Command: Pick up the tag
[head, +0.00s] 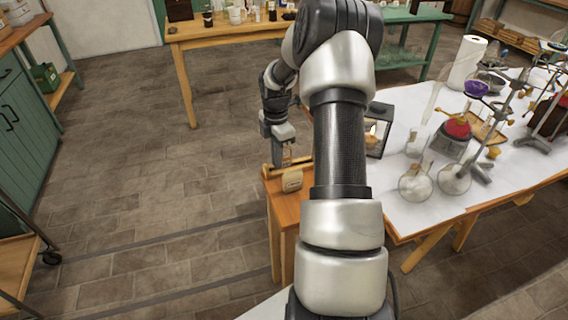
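A small pale beige piece (292,182), which looks like the tag, is at the left end of a wooden surface (284,213). It is too small to make out any marking on it. My gripper (283,159) points down just above and behind this piece, close to it. I cannot tell whether they touch. A dark finger shows on the gripper's left side, but the finger gap is too small to read. My arm hides much of the wooden surface to the right.
A framed lantern-like box (379,130) stands right of my arm. The white-topped table (403,205) holds glass flasks (415,184), a red-topped heater (457,128) and metal stands. A wooden table (222,30) stands behind. The floor at left is clear.

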